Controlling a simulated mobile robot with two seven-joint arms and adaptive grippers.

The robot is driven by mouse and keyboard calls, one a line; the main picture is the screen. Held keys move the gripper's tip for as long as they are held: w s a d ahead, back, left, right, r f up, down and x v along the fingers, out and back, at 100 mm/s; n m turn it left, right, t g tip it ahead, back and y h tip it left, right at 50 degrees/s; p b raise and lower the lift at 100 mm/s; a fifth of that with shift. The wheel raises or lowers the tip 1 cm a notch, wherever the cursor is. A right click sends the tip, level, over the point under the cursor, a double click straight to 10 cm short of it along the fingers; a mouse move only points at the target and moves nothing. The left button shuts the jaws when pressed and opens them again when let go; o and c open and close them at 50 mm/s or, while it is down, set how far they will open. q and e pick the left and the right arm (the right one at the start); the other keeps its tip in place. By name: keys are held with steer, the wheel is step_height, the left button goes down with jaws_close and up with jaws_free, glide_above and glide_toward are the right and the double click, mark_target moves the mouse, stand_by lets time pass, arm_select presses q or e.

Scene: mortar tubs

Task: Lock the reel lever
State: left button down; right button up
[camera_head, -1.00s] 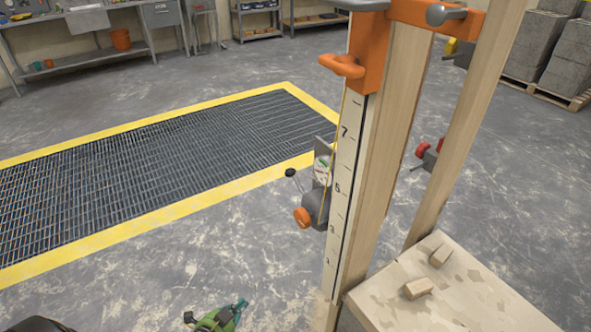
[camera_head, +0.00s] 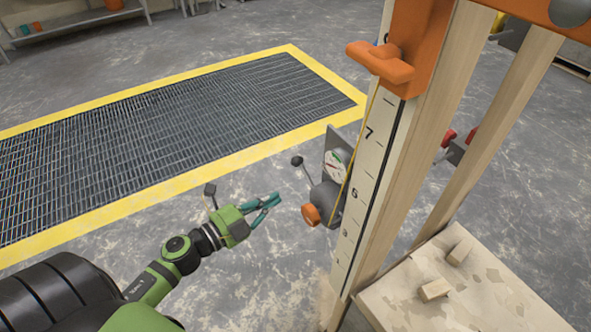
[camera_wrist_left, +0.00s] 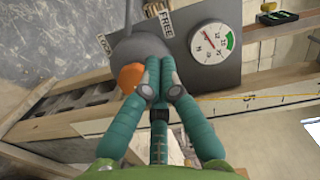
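The reel (camera_head: 328,202) is a grey drum with an orange knob (camera_head: 311,214), mounted on the left side of the wooden post. Its lever (camera_head: 298,161) is a thin rod with a black ball, pointing up and left. In the left wrist view, the lever rod (camera_wrist_left: 128,12) rises from the grey hub between the LOCK label (camera_wrist_left: 103,43) and the FREE label (camera_wrist_left: 165,20). My left gripper (camera_head: 277,199) is left of the reel, apart from it. Its teal fingertips (camera_wrist_left: 159,62) meet with nothing seen between them and overlap the hub in the wrist view. My right gripper is out of view.
A round gauge (camera_wrist_left: 210,43) is on the plate beside the reel. The wooden post (camera_head: 368,190) carries a numbered scale and an orange bracket (camera_head: 400,60). A wooden board (camera_head: 450,290) with blocks is at lower right. A yellow-edged floor grate (camera_head: 180,130) lies behind.

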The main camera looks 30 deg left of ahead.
arm_select(q)
steer(key=w+p, duration=0.1)
steer(key=w, duration=1)
steer(key=shift+w+d+f+p, duration=0.25)
steer(key=shift+w+f+p, duration=0.05)
steer(key=shift+f, duration=0.15)
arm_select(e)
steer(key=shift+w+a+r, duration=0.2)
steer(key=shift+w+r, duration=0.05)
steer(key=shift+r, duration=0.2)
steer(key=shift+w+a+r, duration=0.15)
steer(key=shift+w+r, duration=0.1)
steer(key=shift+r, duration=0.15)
arm_select(q)
steer(key=shift+a+f+n+p, duration=0.2)
steer(key=shift+n+p, duration=0.15)
steer(key=shift+n, duration=0.15)
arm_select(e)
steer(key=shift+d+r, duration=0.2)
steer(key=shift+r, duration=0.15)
